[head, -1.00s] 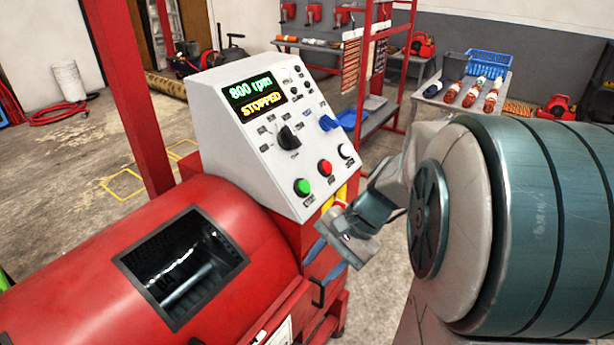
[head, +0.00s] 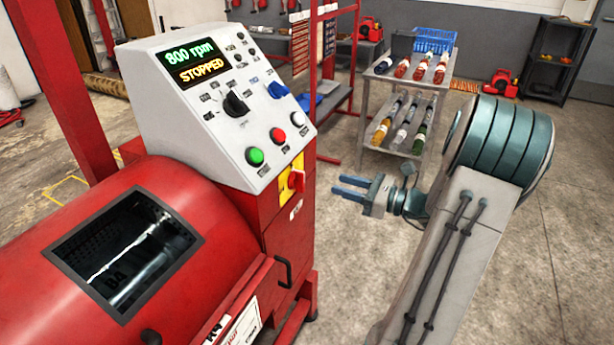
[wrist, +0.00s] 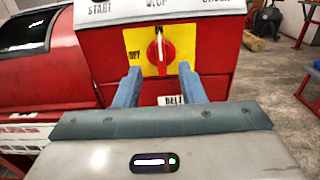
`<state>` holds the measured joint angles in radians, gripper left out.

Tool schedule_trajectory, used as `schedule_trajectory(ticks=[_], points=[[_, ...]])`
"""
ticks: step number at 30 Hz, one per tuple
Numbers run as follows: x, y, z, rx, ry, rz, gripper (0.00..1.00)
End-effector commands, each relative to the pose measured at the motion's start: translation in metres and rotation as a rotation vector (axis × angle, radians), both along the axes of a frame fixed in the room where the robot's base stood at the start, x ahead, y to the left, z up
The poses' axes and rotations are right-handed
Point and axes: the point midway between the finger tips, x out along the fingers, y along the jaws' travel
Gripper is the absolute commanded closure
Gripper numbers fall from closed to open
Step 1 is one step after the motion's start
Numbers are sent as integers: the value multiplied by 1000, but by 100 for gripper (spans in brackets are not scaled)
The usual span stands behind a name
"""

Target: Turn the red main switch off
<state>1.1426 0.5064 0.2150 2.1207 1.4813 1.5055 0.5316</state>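The red main switch (head: 296,181) is a red rotary knob on a yellow plate, on the side of the red machine below the control panel. In the wrist view the fingers (wrist: 159,68) are apart and empty, on either side below the knob.
The sloped control panel (head: 160,110) reads 800 rpm and STOPPED; its buttons overhang the switch. A black door handle (head: 283,272) juts out below the switch. A trolley (head: 400,145) with bottles stands behind my gripper. The floor (head: 345,270) between machine and arm is clear.

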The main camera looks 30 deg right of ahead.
Motion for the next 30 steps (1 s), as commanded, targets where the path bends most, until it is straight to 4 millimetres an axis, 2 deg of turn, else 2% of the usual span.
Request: schedule_trajectory(ticks=[9, 15, 21, 28, 29, 30], points=[[54, 43, -1, -2, 0, 4, 64], [76, 60, 0, -2, 0, 2, 64], [84, 66, 0, -3, 1, 1, 64], [85, 66, 0, -3, 0, 1, 64], [85, 66, 0, -3, 1, 1, 69], [85, 66, 0, -3, 1, 1, 80]])
